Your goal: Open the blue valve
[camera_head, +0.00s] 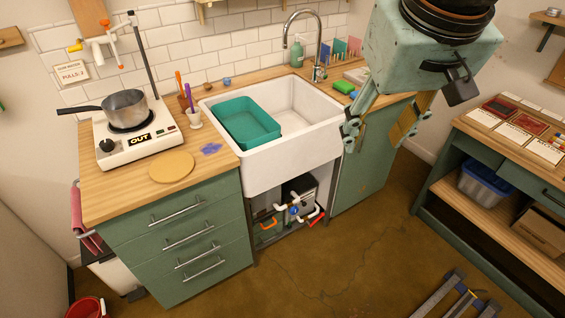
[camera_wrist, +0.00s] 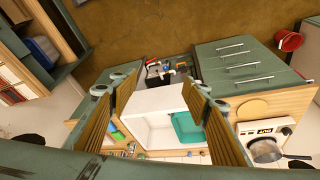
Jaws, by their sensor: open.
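A small blue valve part (camera_head: 294,211) shows on the white pipes (camera_head: 283,207) in the open space under the sink. Orange and red handles sit beside it. The same pipework shows small in the wrist view (camera_wrist: 160,73), where the blue part is hard to make out. My gripper (camera_head: 376,132) hangs in front of the right counter, above and to the right of the pipes, well apart from them. In the wrist view my gripper (camera_wrist: 161,92) has its two fingers wide apart with nothing between them, the sink and pipes lying beyond.
The white sink (camera_head: 262,171) overhangs the pipe space and holds a teal basin (camera_head: 250,124). Green drawers (camera_head: 188,245) stand left of the opening and a green cabinet door (camera_head: 360,185) right of it.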

